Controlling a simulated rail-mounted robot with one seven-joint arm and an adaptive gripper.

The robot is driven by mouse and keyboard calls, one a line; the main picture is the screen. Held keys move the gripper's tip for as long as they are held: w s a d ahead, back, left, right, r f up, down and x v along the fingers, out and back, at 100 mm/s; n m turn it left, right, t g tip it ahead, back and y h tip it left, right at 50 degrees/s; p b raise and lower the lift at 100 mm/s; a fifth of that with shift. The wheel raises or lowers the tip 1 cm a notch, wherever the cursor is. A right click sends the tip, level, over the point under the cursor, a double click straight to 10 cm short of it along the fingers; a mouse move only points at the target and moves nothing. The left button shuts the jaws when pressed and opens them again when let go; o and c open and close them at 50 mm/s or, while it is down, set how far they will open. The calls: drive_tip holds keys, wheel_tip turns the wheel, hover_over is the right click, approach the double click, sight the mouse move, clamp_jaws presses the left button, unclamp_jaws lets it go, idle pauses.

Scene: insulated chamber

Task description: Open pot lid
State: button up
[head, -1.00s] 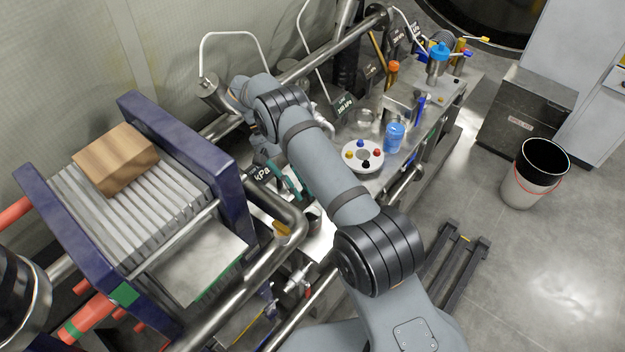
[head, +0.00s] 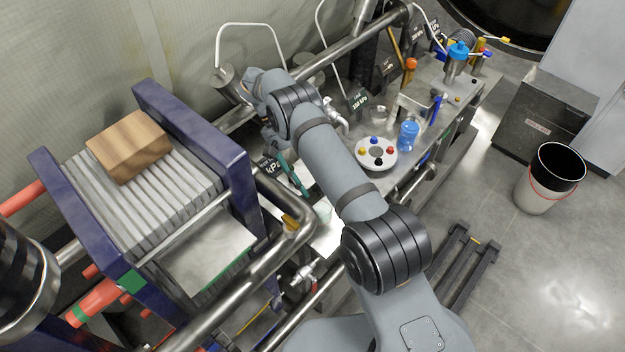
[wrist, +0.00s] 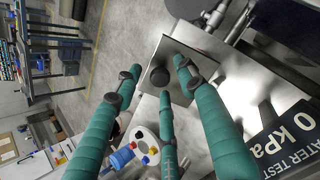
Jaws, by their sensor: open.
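In the wrist view, a square metal lid (wrist: 182,86) with a round black knob (wrist: 160,77) lies ahead of my gripper (wrist: 157,76). I see no clear contact, and the gap in depth is hard to judge. The gripper is empty. In the head view, the green fingers of my gripper (head: 291,172) show beside my forearm. The lid cannot be made out there, and the pot's body is hidden.
A white round tray (head: 376,153) with coloured knobs and a blue jar (head: 408,136) stand on the bench. A black "kPa" sign (wrist: 283,137) is close on the right in the wrist view. A steel pipe (head: 290,232) and a plate press (head: 160,195) flank the arm.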

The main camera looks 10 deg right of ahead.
sight(313, 193)
wheel_tip(313, 193, up, 10)
idle(0.6)
